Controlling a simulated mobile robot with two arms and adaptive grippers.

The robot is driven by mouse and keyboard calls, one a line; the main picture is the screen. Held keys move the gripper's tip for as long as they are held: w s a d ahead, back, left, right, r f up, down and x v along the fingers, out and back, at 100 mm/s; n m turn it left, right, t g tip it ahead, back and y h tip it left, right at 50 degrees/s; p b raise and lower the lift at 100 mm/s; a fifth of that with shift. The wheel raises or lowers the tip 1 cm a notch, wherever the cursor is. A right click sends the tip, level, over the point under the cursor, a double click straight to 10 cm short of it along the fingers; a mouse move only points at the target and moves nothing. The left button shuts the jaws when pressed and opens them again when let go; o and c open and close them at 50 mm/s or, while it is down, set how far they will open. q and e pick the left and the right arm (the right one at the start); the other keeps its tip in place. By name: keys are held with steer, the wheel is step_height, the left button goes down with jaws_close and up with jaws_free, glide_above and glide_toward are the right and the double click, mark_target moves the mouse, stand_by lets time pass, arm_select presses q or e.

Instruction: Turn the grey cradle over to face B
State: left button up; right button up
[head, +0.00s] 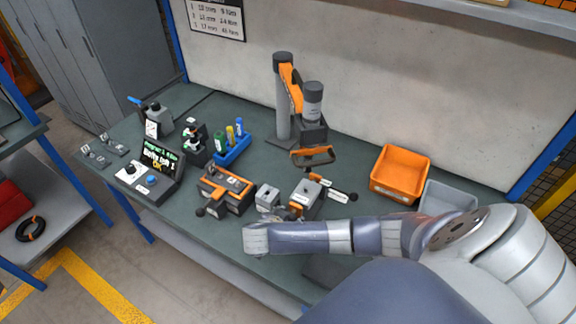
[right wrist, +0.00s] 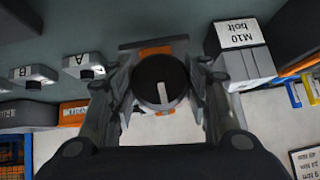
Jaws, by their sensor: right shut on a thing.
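In the head view a grey block with a small dark spot on top, which looks like the grey cradle (head: 308,191), stands mid-bench just beyond my right forearm. In the right wrist view my right gripper (right wrist: 164,80) is shut on a round black knob (right wrist: 160,76) with a pale stripe. Orange and dark parts show behind the knob, which hides most of what it sits on. Grey blocks marked A (right wrist: 76,62) and B (right wrist: 20,72) lie to the left there. Which face is up cannot be told. My left gripper is not in view.
A grey block labelled M10 bolt (right wrist: 240,48) stands close beside my right gripper. In the head view an orange-topped fixture (head: 226,185) is to the left, an orange bin (head: 400,172) to the right, and a grey post (head: 283,105) with an orange arm behind.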

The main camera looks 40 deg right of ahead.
steer(key=shift+a, duration=0.15)
steer(key=shift+f+n+g+h+p, duration=0.1)
steer(key=shift+n+g+h+p, duration=0.4)
steer(key=shift+g, duration=0.6)
steer(key=shift+w+n+g+h+b, duration=0.1)
steer(key=shift+n+g+h+b, duration=0.4)
steer(key=shift+n+g+b, duration=0.45)
steer(key=shift+g, duration=0.25)
steer(key=o, duration=1.1)
steer(key=v, duration=1.2)
